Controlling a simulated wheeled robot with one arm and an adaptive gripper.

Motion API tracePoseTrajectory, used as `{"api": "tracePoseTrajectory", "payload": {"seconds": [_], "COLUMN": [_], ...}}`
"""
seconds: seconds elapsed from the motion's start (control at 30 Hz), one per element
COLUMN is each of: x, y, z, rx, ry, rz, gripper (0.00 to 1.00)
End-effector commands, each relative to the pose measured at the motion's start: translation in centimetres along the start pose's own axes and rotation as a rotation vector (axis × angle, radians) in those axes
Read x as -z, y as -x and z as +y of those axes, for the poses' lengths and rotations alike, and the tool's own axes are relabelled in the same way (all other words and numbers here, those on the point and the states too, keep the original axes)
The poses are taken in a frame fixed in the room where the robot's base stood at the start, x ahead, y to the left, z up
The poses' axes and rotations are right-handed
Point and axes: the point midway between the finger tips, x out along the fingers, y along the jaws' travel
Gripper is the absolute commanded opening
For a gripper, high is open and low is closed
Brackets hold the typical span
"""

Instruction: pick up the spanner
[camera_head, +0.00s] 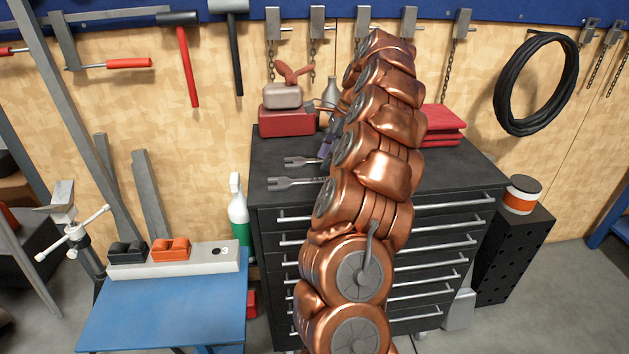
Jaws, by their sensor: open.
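Two grey, forked metal tools that look like spanners lie on the dark top of the tool cabinet, left of my copper arm. The rear spanner (300,161) and the front spanner (293,183) both have their open jaws toward the left. Their right ends pass behind my arm, so their full length is hidden. I cannot tell which one the task names. My arm rises through the middle of the picture in front of the cabinet top.
The cabinet (470,179) has a red box (287,121) at its back left and folded red cloths (443,124) at right. A green spray bottle (239,218) stands left of it. A blue bench (165,305) is at lower left. Tools and a black hose (503,92) hang on the wall.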

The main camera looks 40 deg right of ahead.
Motion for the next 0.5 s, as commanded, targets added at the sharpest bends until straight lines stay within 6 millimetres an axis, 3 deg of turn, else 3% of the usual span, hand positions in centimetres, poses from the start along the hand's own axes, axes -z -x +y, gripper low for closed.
{"api": "tracePoseTrajectory", "payload": {"seconds": [0.5], "x": [-0.1], "y": [-2.6], "z": [-0.1], "rx": [-0.007], "ry": [0.002], "rz": [-0.001], "gripper": [0.52]}}
